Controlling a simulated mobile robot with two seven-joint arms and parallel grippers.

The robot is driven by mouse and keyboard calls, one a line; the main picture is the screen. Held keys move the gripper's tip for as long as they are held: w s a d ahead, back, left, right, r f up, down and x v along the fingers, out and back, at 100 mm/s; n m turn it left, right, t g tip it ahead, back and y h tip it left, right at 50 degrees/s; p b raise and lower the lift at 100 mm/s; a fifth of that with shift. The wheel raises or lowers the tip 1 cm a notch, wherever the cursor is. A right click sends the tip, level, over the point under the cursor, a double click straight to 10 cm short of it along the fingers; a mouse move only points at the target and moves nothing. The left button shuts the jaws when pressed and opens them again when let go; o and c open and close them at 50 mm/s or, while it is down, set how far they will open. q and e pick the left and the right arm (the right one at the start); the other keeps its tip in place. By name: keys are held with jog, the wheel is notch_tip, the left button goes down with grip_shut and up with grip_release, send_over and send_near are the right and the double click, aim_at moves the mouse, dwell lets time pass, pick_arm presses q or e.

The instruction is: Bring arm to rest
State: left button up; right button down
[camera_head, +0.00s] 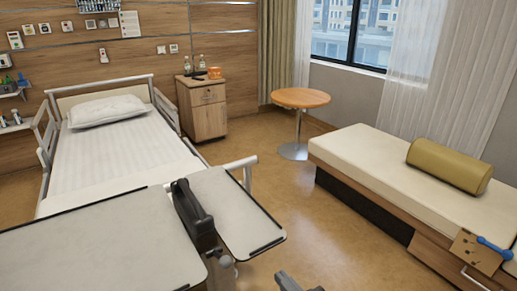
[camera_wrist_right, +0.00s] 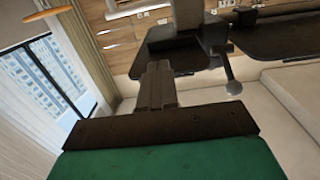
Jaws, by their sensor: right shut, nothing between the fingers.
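My right gripper (camera_head: 290,283) shows only in part at the bottom edge of the head view, right of the overbed table (camera_head: 110,245). In the right wrist view my right gripper (camera_wrist_right: 157,85) has its grey fingers together, with nothing held between them. I cannot tell how far the fingers are from these. The rest of my right arm is outside the head view. My left gripper is in neither view.
The overbed table has a smaller side leaf (camera_head: 235,215) and a dark upright part (camera_head: 195,215) between its tops. A bed (camera_head: 120,150) stands behind it. A daybed (camera_head: 365,160) with an olive bolster (camera_head: 450,166) stands right. Floor (camera_head: 290,205) between is clear.

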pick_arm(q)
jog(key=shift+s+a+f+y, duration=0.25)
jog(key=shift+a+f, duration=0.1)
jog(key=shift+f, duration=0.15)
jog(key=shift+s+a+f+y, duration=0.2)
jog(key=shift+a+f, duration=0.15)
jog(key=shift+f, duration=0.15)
pick_arm(e)
jog(key=s+d+f+m+g+h, duration=0.2)
jog(key=s+d+f+h, duration=0.2)
jog(key=s+d, duration=0.3)
jog(key=s+d+f+m+g+h, duration=0.1)
jog(key=s+d+f+m+h, duration=0.1)
jog(key=s+d, duration=0.5)
jog(key=shift+s+d+f+g+h, duration=0.2)
jog(key=shift+s+f+g+h, duration=0.2)
jog(key=shift+s+f+h, duration=0.5)
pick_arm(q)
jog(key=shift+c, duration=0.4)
